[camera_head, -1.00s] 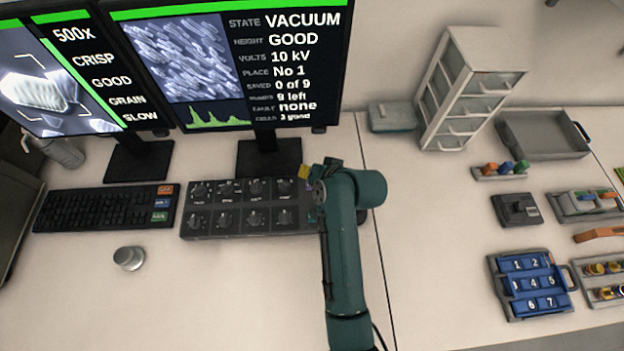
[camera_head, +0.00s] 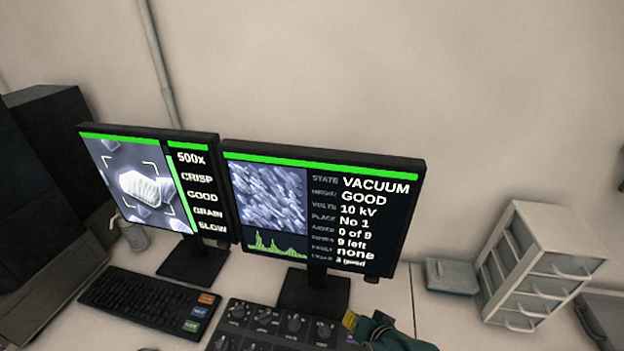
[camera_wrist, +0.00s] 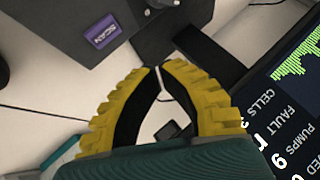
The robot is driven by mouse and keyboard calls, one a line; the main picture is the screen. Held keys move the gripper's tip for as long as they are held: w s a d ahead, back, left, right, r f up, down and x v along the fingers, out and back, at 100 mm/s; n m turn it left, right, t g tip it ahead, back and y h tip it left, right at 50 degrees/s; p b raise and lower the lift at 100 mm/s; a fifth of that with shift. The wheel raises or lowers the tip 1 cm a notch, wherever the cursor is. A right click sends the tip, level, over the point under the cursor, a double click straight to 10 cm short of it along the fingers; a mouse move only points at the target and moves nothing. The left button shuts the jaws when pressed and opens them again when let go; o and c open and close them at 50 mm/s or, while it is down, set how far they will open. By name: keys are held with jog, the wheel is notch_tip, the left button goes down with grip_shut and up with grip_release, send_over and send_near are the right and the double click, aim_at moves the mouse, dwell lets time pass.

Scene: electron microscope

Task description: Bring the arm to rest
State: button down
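My gripper (camera_wrist: 158,70) shows in the wrist view as two yellow ribbed fingers with black inner pads. Their tips come together with almost no gap, and nothing is held between them. In the head view my gripper (camera_head: 350,319) shows only as a bit of yellow at the bottom edge, beside the right end of the knob panel (camera_head: 265,318). My teal arm is mostly cut off by the frame there.
The left monitor (camera_head: 150,134) and right monitor (camera_head: 320,160) stand behind the panel, close to my gripper. A keyboard (camera_head: 140,302) lies at left. A grey-green box (camera_head: 451,276) and a white drawer unit (camera_head: 535,262) stand at right.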

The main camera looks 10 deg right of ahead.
jog(key=shift+n+y, duration=0.3)
jog(key=shift+n, duration=0.1)
jog(key=a, duration=0.1)
jog(key=w+a, duration=0.1)
jog(key=a, duration=0.1)
jog(key=shift+w+a+r, duration=0.15)
jog(key=shift+a+r, duration=0.25)
jog(key=a+r+n+t, duration=0.2)
jog(key=a+r+t, duration=0.1)
jog(key=r, duration=0.7)
jog(key=a+r+n+t, duration=0.15)
jog(key=a+r, duration=0.25)
jog(key=r, duration=0.7)
jog(key=s+d+r+n+t+h, duration=0.15)
jog(key=s+r+t, duration=0.25)
jog(key=s+r, duration=0.5)
jog(key=s+r+t+h, duration=0.2)
jog(key=s+r+t, duration=0.3)
jog(key=r, duration=0.8)
notch_tip(320, 180, up, 34)
jog(key=p, duration=3.4)
jog(key=shift+w+d, duration=0.15)
jog(key=shift+d, duration=0.15)
